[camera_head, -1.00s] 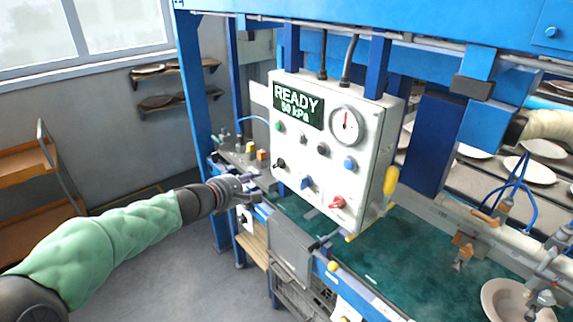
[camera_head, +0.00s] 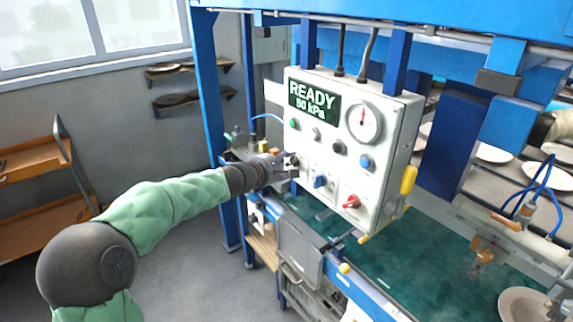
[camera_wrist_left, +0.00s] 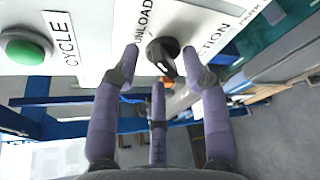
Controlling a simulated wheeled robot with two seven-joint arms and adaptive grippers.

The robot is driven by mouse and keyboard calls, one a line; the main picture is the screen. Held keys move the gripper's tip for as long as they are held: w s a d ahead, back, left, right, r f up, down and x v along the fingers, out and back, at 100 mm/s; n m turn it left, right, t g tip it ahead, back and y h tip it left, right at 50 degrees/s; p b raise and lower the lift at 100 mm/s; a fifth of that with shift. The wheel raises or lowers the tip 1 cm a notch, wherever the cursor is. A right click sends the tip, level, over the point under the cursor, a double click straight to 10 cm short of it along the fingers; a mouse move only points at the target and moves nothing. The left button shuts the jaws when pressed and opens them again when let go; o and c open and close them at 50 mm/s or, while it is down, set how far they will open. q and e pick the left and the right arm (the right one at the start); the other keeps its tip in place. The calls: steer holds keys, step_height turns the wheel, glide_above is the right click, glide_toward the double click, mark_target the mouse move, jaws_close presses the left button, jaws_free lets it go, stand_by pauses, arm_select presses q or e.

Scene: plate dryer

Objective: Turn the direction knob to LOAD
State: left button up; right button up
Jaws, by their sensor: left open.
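The white control panel (camera_head: 330,165) carries a display reading READY 50 kPa. In the left wrist view a black knob (camera_wrist_left: 162,52) sits beside printed text, partly cut off, reading "NLOAD" and "CTION". My left gripper (camera_wrist_left: 160,68) is open, with two purple fingers on either side of the knob and the third below it in the picture. I cannot tell whether any finger touches the knob. In the head view the left gripper (camera_head: 288,166) is at the panel's left edge and largely hides that knob. My right gripper is not in view.
A blue knob (camera_head: 320,181) and a red knob (camera_head: 352,201) stand lower on the panel, to the right of the gripper. A green button (camera_wrist_left: 24,48) marked CYCLE is left in the wrist view. A blue post (camera_head: 209,100) rises behind the arm.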

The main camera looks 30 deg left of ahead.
arm_select(q)
steer(key=shift+w, duration=0.2)
jaws_close()
steer(key=shift+w+a+f+n+g+h+p, duration=0.15)
steer(key=shift+a+n+g+h+p, duration=0.3)
steer(key=shift+n+h+p, duration=2.85)
steer(key=shift+w+a+n+g+y+p, duration=0.15)
steer(key=shift+n+g+y+p, duration=0.55)
steer(key=shift+p, duration=5.85)
steer(key=shift+w+a+f+n+g+h+p, duration=0.1)
steer(key=shift+a+n+g+h+p, duration=0.3)
steer(key=shift+n+h+p, duration=2.9)
steer(key=m+y+p, duration=0.2)
steer(key=y+p, duration=0.1)
steer(key=y, duration=0.1)
steer(key=shift+f, duration=0.1)
